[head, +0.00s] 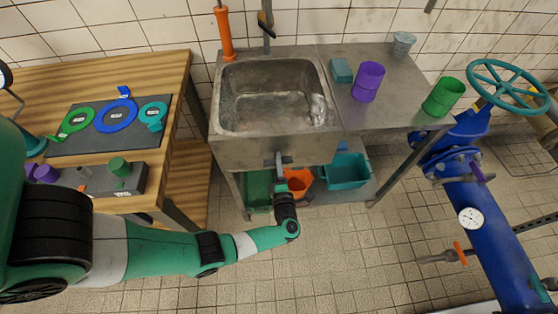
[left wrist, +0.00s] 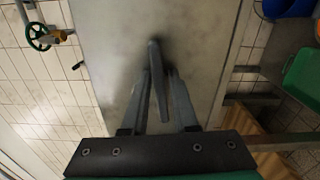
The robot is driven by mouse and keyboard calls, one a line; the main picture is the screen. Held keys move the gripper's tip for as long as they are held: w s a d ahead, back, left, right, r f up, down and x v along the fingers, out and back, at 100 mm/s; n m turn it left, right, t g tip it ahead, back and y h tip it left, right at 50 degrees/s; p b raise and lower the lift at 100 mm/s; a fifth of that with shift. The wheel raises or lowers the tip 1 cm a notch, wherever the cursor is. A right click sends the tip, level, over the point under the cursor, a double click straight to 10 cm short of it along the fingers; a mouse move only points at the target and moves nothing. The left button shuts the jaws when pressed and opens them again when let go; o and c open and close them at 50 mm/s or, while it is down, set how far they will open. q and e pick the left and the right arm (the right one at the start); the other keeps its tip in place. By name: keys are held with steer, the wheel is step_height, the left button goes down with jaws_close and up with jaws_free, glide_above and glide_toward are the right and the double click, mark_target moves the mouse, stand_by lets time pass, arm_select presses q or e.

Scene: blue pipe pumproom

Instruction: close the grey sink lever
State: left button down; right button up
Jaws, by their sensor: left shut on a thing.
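The grey sink lever (head: 278,160) is on the front face of the metal sink (head: 300,146). In the left wrist view the lever (left wrist: 154,58) is a narrow grey bar standing out from the sink's front panel (left wrist: 110,40). My left gripper (head: 281,174) is at the sink front, shut on the lever. In the left wrist view the two fingers of the left gripper (left wrist: 156,95) lie on either side of the bar. In the head view the gripper partly hides the lever's lower part. My right gripper is not in view.
Under the sink are a green bin (head: 258,186), an orange bucket (head: 299,181) and a teal bin (head: 346,171). A wooden workbench (head: 150,71) stands on the left. A blue pipe (head: 490,225) with a teal handwheel (head: 478,78) stands on the right. The tiled floor (head: 350,260) in front is clear.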

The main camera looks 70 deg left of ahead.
arm_select(q)
steer(key=shift+m, duration=0.4)
steer(key=c, duration=0.9)
jaws_free()
steer(key=shift+d, duration=0.1)
steer(key=p+v, duration=0.1)
steer(key=v, duration=1)
steer(key=shift+s+d, duration=0.15)
steer(key=shift+d, duration=0.05)
